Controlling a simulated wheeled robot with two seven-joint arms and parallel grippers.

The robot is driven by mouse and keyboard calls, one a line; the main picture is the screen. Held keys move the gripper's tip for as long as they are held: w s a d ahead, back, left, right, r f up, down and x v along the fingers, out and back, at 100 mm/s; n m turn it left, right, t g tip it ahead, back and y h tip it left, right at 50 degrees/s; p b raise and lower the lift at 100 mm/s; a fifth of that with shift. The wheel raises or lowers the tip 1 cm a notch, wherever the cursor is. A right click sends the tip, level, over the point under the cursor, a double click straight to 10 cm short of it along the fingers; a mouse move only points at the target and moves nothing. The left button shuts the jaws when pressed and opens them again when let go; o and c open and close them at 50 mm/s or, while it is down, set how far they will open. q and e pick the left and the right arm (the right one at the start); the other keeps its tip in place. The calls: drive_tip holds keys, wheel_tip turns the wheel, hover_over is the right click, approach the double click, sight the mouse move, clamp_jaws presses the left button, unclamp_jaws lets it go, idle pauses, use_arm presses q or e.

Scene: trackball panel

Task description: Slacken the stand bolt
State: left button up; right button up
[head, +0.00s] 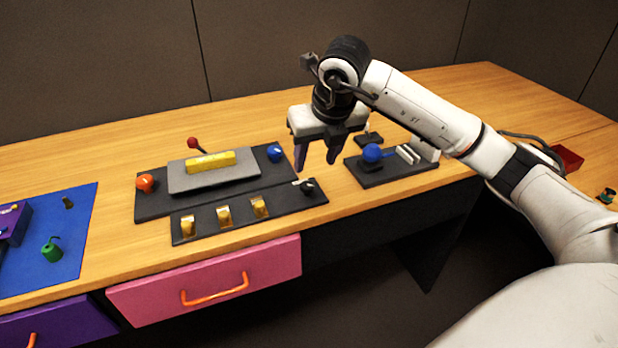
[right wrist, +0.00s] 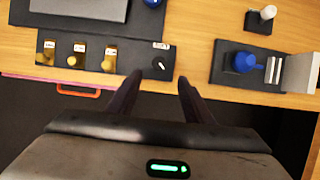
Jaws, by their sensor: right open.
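No part is plainly marked as the stand bolt, and I cannot tell for sure which one it is. A small dark stand (head: 369,139) is at the back right. In the right wrist view a pale upright peg (right wrist: 267,12) stands on its black base. My right gripper (head: 315,162) is open and empty, pointing down above the table, left of that stand. In the right wrist view its fingertips (right wrist: 160,80) are apart, just below the black knob (right wrist: 160,64) in the picture. My left gripper is not in view.
A blue trackball (head: 372,152) sits on a black plate right of my gripper. A panel with several yellow switches (head: 224,216) and a grey block with a yellow bar (head: 210,162) are left. A pink drawer (head: 215,281) is shut below. The back tabletop is clear.

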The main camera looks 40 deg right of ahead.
sight(308, 185)
drive_tip(key=x, duration=1)
drive_tip(key=shift+a, duration=0.15)
drive_tip(key=c, duration=1.1)
drive_tip(key=shift+o, duration=0.2)
